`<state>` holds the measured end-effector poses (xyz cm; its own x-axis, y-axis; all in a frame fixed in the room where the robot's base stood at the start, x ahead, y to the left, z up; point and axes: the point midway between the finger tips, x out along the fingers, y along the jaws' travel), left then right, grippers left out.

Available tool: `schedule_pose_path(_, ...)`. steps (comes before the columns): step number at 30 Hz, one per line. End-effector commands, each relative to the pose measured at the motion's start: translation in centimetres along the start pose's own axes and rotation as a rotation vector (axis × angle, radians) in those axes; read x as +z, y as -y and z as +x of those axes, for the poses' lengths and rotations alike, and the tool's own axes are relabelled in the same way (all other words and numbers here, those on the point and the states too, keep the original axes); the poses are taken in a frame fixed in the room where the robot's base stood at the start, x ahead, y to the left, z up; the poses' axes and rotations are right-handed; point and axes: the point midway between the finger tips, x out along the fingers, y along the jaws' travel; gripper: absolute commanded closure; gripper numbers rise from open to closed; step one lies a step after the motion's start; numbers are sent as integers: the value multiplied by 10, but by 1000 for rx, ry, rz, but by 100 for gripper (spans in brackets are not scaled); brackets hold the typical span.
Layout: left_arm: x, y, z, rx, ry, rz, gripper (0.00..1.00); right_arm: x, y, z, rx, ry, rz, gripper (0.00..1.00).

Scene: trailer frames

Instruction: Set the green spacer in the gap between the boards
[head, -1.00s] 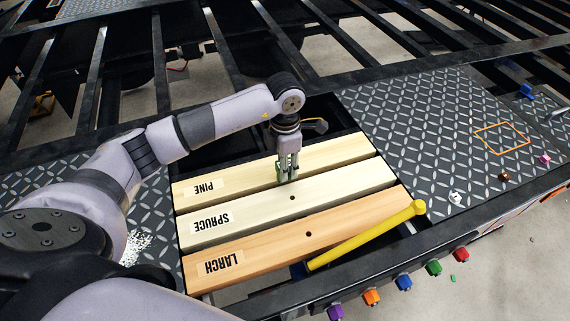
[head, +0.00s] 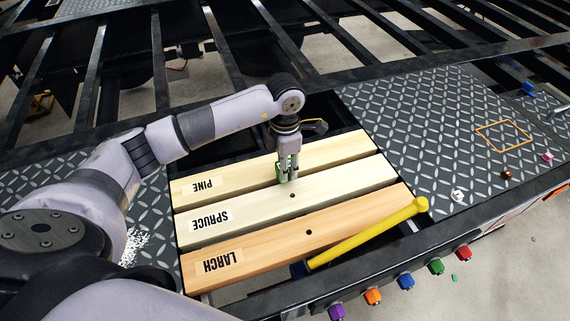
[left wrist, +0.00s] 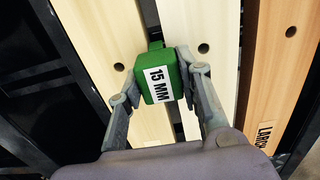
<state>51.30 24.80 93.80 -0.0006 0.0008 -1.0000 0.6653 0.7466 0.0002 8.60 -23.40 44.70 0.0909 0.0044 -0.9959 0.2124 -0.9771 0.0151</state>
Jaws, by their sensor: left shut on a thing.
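My left gripper (head: 287,178) points down over the boards, shut on the green spacer (left wrist: 161,77). The spacer is a block with a white "15 MM" label facing the wrist camera. In the head view it is mostly hidden by the fingers. It sits over the line between the pine board (head: 245,175) and the pale spruce board (head: 265,212). I cannot tell whether it is in the gap (left wrist: 177,118) or just above it. The orange-toned larch board (head: 275,246) lies in front of the spruce. My right gripper is not in view.
Several coloured knobs (head: 405,281) line the front rail. Dark tread plate (head: 410,130) with an orange outline (head: 504,136) is at the right. Open black frame beams are behind.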

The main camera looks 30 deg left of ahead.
Motion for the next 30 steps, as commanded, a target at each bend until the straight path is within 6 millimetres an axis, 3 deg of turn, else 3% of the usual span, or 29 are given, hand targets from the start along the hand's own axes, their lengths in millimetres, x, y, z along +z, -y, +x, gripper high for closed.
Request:
schedule_pose_path(29,0,0,26,0,1,-1,95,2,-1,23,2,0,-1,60)
schedule_pose_path(30,0,0,25,0,1,0,67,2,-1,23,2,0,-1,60)
